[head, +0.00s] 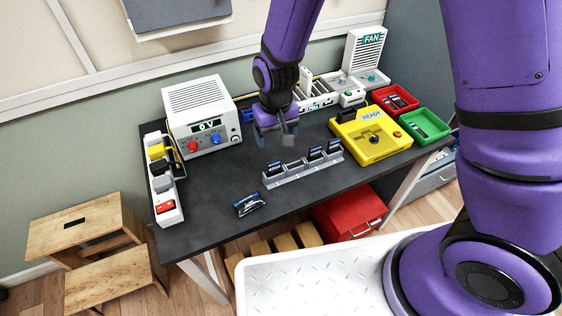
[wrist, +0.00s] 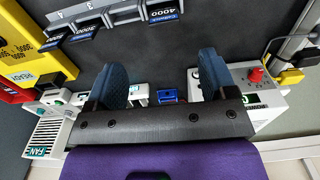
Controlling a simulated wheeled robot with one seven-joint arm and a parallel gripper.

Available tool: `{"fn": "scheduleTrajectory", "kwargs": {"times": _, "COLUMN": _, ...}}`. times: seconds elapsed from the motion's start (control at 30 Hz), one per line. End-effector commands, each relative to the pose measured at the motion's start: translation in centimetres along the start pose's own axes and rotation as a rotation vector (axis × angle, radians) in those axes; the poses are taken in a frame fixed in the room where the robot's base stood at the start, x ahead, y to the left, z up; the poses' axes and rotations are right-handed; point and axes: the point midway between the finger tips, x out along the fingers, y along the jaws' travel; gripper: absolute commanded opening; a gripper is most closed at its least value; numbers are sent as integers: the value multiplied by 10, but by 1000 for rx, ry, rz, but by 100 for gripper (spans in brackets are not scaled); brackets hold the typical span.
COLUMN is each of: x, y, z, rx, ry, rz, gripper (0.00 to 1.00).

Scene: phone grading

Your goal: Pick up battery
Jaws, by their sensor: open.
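Dark batteries with blue labels stand in a grey slotted rack (head: 303,175) mid-table. The leftmost battery (head: 275,169) shows in the wrist view as the 4000 battery (wrist: 165,12). The slot beside it is empty. The 3000 battery (wrist: 82,33) and the 2000 battery (wrist: 50,43) sit in other slots. A dark blue-and-white item (head: 249,205) lies flat near the table's front edge; I cannot tell whether it is a battery. My gripper (head: 275,135) is open and empty above the table, behind the rack and apart from it. Its two fingers (wrist: 165,73) frame bare tabletop.
A power supply (head: 203,118) reading 0 V and a power strip (head: 164,180) stand at left. A yellow READY tester (head: 372,150), a red bin (head: 393,91) and a green bin (head: 443,125) are at right. A FAN unit (head: 366,52) stands behind. The front-left tabletop is mostly clear.

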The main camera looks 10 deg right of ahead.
Motion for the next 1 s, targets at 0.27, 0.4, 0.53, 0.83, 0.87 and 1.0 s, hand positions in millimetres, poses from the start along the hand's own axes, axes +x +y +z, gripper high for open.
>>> {"fn": "scheduleTrajectory", "kwargs": {"times": 0.27, "x": 30, "y": -8, "z": 2, "rx": -11, "ry": -18, "rz": 10, "gripper": 78}}
{"fn": "scheduleTrajectory", "kwargs": {"times": 0.4, "x": 50, "y": -7, "z": 3, "rx": -11, "ry": -18, "rz": 10, "gripper": 78}}
{"fn": "scheduleTrajectory", "kwargs": {"times": 0.53, "x": 65, "y": -7, "z": 2, "rx": -11, "ry": -16, "rz": 10, "gripper": 78}}
{"fn": "scheduleTrajectory", "kwargs": {"times": 0.83, "x": 84, "y": -9, "z": 3, "rx": -11, "ry": -16, "rz": 9, "gripper": 78}}
{"fn": "scheduleTrajectory", "kwargs": {"times": 0.87, "x": 88, "y": -10, "z": 3, "rx": -11, "ry": -16, "rz": 9, "gripper": 78}}
{"fn": "scheduleTrajectory", "kwargs": {"times": 1.0, "x": 107, "y": -13, "z": 4, "rx": -11, "ry": -17, "rz": 9, "gripper": 78}}
